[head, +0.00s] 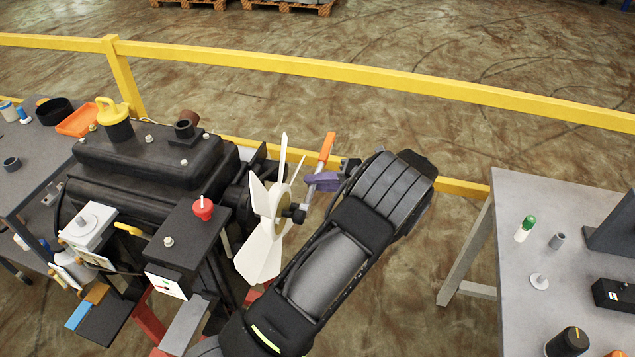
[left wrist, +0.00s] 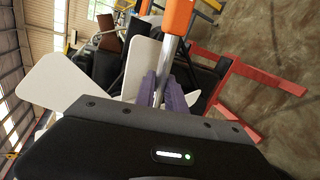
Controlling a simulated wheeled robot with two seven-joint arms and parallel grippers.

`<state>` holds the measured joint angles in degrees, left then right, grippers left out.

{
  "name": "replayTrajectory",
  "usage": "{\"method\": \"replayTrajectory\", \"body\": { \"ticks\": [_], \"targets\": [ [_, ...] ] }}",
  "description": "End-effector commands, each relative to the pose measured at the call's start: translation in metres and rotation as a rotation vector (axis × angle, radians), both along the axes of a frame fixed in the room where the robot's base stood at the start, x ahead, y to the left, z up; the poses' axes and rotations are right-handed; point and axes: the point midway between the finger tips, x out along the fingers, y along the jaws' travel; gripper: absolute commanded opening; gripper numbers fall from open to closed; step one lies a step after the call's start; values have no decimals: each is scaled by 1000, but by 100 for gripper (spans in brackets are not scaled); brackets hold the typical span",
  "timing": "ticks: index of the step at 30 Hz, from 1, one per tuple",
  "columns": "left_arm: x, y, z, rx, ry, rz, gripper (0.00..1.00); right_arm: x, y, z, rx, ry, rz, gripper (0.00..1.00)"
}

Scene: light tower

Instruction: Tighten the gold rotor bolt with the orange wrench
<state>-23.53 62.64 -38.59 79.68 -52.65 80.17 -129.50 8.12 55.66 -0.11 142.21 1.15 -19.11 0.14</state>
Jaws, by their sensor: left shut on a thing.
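The orange wrench (head: 327,147) has an orange handle end and a grey metal shaft. My left gripper (head: 322,181) has purple fingers and is shut on the wrench's shaft, with the orange end pointing up. The wrench also shows in the left wrist view (left wrist: 178,18), its shaft between the purple fingers (left wrist: 162,92). The white-bladed rotor (head: 262,255) stands on the engine's right side, with a gold-coloured part (head: 282,208) at its hub. The wrench's lower end is close to the dark hub tip (head: 298,214); I cannot tell whether it sits on the bolt.
The dark engine (head: 150,165) fills the left, with a black box (head: 188,240) bearing a red knob in front. A yellow railing (head: 300,67) runs behind. A grey table (head: 515,290) with small items stands at the right. Open floor lies between engine and table.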

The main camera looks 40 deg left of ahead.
Motion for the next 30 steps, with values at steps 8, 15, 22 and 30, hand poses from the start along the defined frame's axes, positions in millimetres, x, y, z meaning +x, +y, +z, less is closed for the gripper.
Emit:
{"method": "replayTrajectory", "body": {
  "ticks": [8,15,22,30],
  "targets": [
    [3,-6,1,5,3,0,0,0,0,0,0,0,0,55],
    [8,-21,1,5,1,0,0,0,0,0,0,0,0,55],
    [13,-35,1,6,3,-1,0,0,0,0,0,0,0,55],
    [18,-50,2,5,0,-1,0,0,0,0,0,0,0,55]
  ]
}}
